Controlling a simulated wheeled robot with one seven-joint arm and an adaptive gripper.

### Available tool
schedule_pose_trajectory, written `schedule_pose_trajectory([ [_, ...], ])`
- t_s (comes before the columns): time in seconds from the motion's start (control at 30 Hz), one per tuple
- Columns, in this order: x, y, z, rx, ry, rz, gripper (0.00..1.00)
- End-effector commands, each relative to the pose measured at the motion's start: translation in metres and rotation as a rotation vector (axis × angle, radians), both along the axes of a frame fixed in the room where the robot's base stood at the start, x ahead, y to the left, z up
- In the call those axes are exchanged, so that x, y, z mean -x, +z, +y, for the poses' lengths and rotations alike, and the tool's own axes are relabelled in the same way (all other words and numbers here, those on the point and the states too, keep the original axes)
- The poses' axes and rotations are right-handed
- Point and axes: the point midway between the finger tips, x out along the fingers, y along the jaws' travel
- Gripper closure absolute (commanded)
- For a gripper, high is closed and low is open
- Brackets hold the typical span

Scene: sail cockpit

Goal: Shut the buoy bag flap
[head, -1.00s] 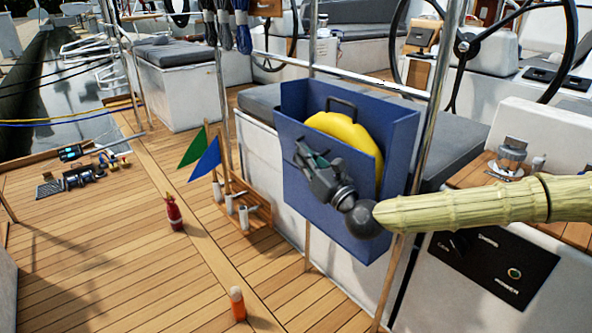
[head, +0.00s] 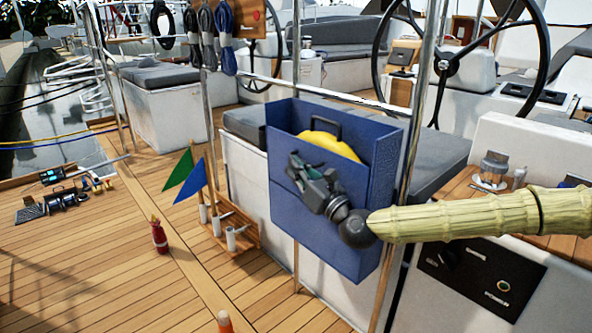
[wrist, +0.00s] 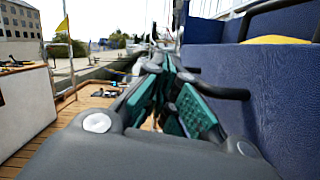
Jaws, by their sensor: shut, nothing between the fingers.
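The blue buoy bag (head: 335,245) hangs on the rail, its open top showing a yellow buoy (head: 330,145). A dark handle (head: 325,124) stands above the buoy. The front flap (head: 284,163) stands raised across part of the buoy, leaving only its upper part in sight. My gripper (head: 297,165) is shut and empty at the front of the bag, its fingers pointing up and left. In the wrist view the shut fingers (wrist: 170,75) lie beside the blue front (wrist: 235,75); whether they touch it I cannot tell.
A steel post (head: 414,130) stands just right of the bag and a rail (head: 335,90) runs along it. Green and blue flags (head: 190,180) stand in a wooden rack (head: 235,235) at left.

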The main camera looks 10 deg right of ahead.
Motion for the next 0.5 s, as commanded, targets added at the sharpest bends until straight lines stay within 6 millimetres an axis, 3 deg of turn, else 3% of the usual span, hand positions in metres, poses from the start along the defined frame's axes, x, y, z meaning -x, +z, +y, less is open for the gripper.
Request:
schedule_pose_trajectory([
  [0.4, 0.017, -0.009, 0.031, -0.001, 0.000, 0.000, 1.00],
  [0.5, 0.028, -0.007, 0.025, -0.001, -0.001, 0.001, 1.00],
])
